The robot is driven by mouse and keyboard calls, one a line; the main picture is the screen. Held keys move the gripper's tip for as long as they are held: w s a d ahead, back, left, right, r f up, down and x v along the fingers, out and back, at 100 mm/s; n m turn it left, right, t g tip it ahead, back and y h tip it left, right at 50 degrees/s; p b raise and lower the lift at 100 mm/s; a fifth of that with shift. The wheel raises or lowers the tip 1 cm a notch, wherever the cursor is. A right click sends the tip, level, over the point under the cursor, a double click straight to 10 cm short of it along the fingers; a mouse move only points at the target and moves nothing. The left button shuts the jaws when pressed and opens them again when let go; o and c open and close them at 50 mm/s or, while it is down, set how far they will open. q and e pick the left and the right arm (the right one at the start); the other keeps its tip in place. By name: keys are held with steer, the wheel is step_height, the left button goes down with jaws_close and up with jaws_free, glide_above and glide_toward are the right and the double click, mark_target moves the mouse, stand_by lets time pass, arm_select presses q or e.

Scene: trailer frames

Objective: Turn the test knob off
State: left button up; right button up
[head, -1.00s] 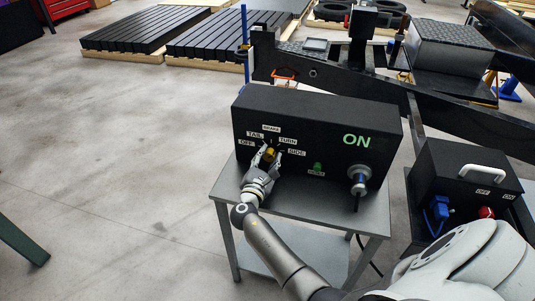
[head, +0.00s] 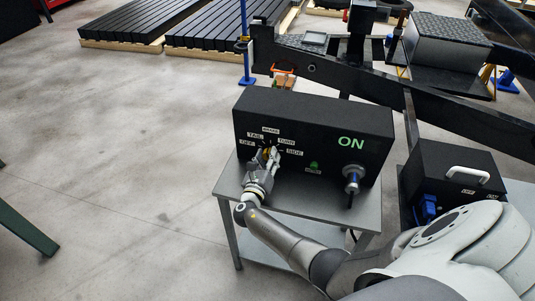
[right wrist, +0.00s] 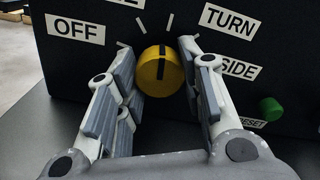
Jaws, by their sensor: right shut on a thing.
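The yellow test knob (right wrist: 161,71) sits on the front of a black box (head: 310,112). In the right wrist view its dark mark stands nearly upright, between the OFF label (right wrist: 75,29) at left and the TURN label (right wrist: 230,20) at right. My right gripper (right wrist: 157,66) is shut on the knob, one finger on each side of it. In the head view my right gripper (head: 267,158) reaches the left part of the box front and mostly hides the knob. My left gripper is not in view.
The box stands on a grey metal table (head: 322,213). A green reset button (head: 314,164), a plugged connector (head: 352,178) and a green ON sign (head: 351,142) are right of the knob. A black case (head: 455,165) with a white handle stands at the right.

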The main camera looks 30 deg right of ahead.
steer(key=n+p, duration=0.1)
steer(key=n, duration=0.1)
steer(key=n+p, duration=0.1)
steer(key=shift+r+n, duration=0.2)
steer(key=shift+n, duration=0.2)
steer(key=n+p, duration=0.1)
steer(key=n, duration=0.2)
steer(key=shift+n+p, duration=0.3)
steer(key=n+p, duration=0.1)
steer(key=n, duration=0.2)
steer(key=shift+n+p, duration=0.55)
steer(key=shift+n, duration=1.25)
steer(key=shift+f+n, duration=0.1)
steer(key=shift+n, duration=0.2)
steer(key=o, duration=1)
steer(key=shift+s, duration=0.1)
steer(key=v, duration=1.1)
steer(key=shift+s+a, duration=0.25)
steer(key=shift+a, duration=0.1)
